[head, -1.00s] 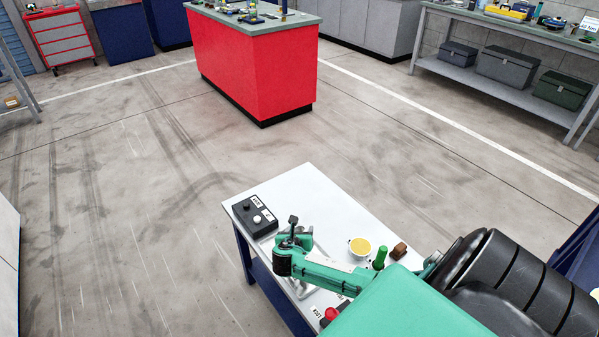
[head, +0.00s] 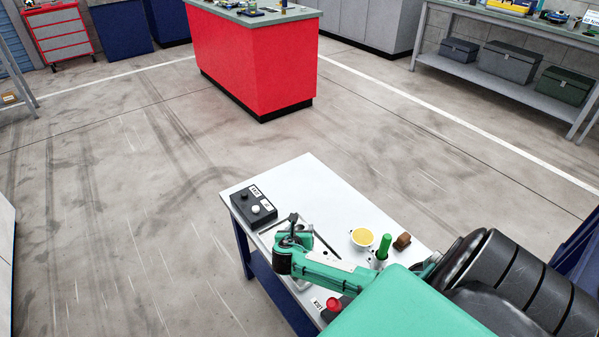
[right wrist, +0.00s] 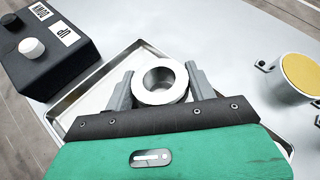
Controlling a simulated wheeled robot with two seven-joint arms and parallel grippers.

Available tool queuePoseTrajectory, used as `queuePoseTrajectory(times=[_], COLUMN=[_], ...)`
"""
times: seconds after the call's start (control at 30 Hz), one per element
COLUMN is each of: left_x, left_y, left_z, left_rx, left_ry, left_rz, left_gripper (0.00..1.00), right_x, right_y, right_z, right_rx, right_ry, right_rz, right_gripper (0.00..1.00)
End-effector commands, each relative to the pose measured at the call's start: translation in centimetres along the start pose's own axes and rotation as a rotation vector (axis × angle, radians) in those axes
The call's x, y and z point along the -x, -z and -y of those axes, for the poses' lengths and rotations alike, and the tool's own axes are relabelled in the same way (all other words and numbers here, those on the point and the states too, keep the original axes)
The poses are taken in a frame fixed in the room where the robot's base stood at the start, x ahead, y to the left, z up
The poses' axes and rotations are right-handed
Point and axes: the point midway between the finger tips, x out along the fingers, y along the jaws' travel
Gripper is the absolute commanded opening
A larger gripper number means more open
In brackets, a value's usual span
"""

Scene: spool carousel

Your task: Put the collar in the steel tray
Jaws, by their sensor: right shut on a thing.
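The collar (right wrist: 160,98) is a light metal ring with a round hole. In the right wrist view it sits between the two grey fingers of my right gripper (right wrist: 160,83), which are shut on it from both sides. The steel tray (right wrist: 98,100) is shallow, with a raised rim, and lies behind and below the collar in that view. I cannot tell the gap between collar and tray floor. In the head view my right gripper (head: 293,238) is over the tray's (head: 266,229) end of the white table, and the collar cannot be made out. My left gripper is not in view.
A black two-button box (head: 254,207) stands next to the tray. A yellow-topped cup (head: 362,238), a green-handled thing (head: 383,247), a brown block (head: 402,241) and a red button (head: 334,304) are on the table (head: 310,185). The table's far part is clear.

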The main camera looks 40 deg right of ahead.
Motion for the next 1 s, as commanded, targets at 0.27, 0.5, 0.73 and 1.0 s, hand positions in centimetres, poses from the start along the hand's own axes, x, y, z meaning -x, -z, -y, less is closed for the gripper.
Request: queuePoseTrajectory(times=[0.27, 0.5, 0.73, 1.0], left_x=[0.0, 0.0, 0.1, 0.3], left_y=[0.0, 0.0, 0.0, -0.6], left_z=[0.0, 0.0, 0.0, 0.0], left_rx=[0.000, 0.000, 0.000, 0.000], left_ry=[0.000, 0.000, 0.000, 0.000], left_rz=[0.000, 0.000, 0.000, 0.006], left_gripper=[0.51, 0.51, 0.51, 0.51], right_x=[0.0, 0.0, 0.7, 5.8], right_y=[-0.1, -0.1, 0.0, 0.0], right_z=[0.0, 0.0, 0.0, -0.1], right_rx=[-0.001, 0.000, 0.000, -0.001], right_ry=[0.000, 0.000, -0.002, -0.005], right_rz=[0.001, 0.001, 0.000, -0.002], right_gripper=[0.66, 0.81, 0.81, 0.81])
